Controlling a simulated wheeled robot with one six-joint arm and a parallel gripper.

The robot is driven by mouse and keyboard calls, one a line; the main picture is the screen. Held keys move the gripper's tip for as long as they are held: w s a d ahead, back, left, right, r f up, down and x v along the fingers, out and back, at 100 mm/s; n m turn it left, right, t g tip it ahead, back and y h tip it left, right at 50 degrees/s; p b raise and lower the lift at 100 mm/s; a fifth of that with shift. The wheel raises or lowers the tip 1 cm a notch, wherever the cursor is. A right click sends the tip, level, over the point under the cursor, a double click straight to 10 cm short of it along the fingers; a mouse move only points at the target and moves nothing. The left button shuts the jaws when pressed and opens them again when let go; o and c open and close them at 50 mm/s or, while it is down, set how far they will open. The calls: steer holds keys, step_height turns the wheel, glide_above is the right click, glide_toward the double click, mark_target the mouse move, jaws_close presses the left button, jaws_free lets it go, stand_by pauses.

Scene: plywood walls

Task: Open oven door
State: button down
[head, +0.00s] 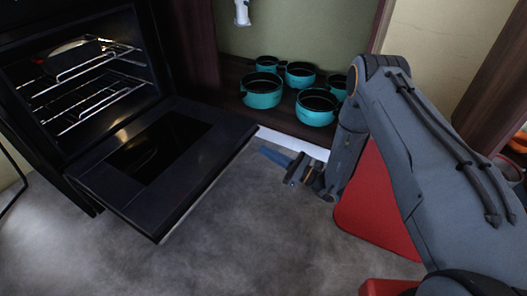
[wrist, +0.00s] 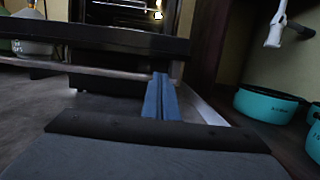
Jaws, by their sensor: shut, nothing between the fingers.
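The black oven (head: 85,90) stands at the left in the head view. Its door (head: 150,160) is folded down to about level, and the lit inside with wire racks (head: 90,95) shows. My gripper (head: 268,153) is shut and empty, just right of the door's outer edge and apart from it in the head view. In the wrist view the blue fingers (wrist: 160,98) are together, close to the right end of the door's bar handle (wrist: 110,72). I cannot tell whether they touch the handle.
Several teal pots (head: 262,90) stand in an open cabinet behind my gripper; two also show in the wrist view (wrist: 266,104). A dark cabinet panel (head: 198,45) stands beside the oven. Grey floor (head: 230,235) is clear in front of the door.

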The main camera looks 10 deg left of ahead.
steer(key=b+x, duration=0.3)
steer(key=x, duration=0.5)
steer(key=shift+r, duration=0.1)
